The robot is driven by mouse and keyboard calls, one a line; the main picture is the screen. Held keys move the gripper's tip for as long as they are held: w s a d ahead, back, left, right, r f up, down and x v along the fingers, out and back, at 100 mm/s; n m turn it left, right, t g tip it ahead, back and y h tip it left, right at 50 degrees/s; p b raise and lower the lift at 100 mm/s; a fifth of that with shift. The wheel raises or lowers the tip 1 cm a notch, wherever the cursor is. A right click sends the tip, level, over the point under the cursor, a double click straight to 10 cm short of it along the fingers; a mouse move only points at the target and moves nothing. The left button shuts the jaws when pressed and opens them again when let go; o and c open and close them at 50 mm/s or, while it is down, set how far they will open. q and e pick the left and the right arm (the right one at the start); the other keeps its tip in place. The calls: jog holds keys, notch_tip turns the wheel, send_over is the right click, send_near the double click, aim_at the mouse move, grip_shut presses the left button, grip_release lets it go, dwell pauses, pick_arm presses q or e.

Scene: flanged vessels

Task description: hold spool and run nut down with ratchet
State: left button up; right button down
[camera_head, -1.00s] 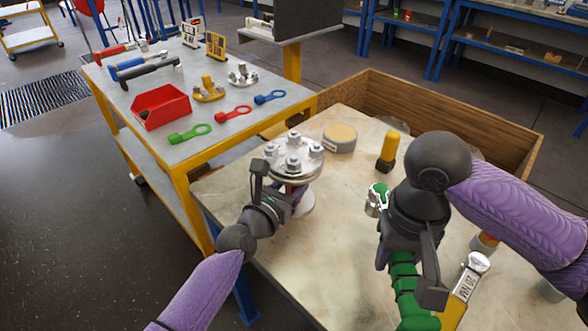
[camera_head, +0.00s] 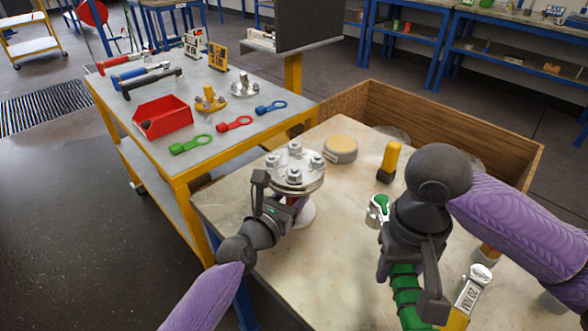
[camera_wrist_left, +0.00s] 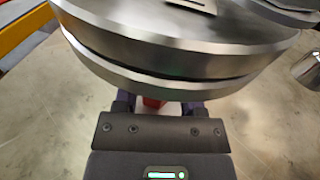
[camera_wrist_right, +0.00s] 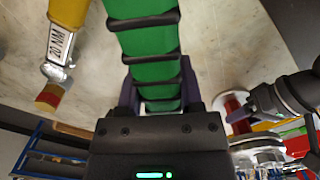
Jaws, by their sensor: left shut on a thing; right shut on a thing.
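The spool (camera_head: 295,168) stands upright on the bench, with a round steel flange on top carrying several bolts and nuts. My left gripper (camera_head: 290,206) is shut on the spool's neck just below the flange. The flange rims fill the top of the left wrist view (camera_wrist_left: 180,60), and a bit of red neck shows between the fingers. My right gripper (camera_head: 402,268) is shut on the ribbed green handle of the ratchet (camera_head: 404,296). The ratchet's silver head (camera_head: 377,210) points away, to the right of the spool and apart from it. The handle also shows in the right wrist view (camera_wrist_right: 148,50).
A yellow torque wrench (camera_head: 467,295) marked 20 NM lies right of the ratchet. A yellow-and-black tool (camera_head: 390,161) and a round yellow-topped tin (camera_head: 341,149) stand behind. A wooden barrier (camera_head: 450,125) edges the bench. A side table (camera_head: 215,135) holds a red bin (camera_head: 163,112) and coloured wrenches.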

jog(key=w+a+r+n, duration=0.3)
jog(key=r+n, duration=0.2)
jog(key=r, duration=0.2)
jog(key=w+a+r+n, duration=0.3)
jog(key=w+r+n, duration=0.1)
jog(key=r, duration=0.2)
jog(key=shift+t, duration=0.3)
jog(key=shift+s+d+f, duration=0.15)
jog(key=shift+f, duration=1.85)
jog(key=shift+f, duration=0.1)
notch_tip(320, 180, down, 2)
jog(key=shift+f, duration=0.1)
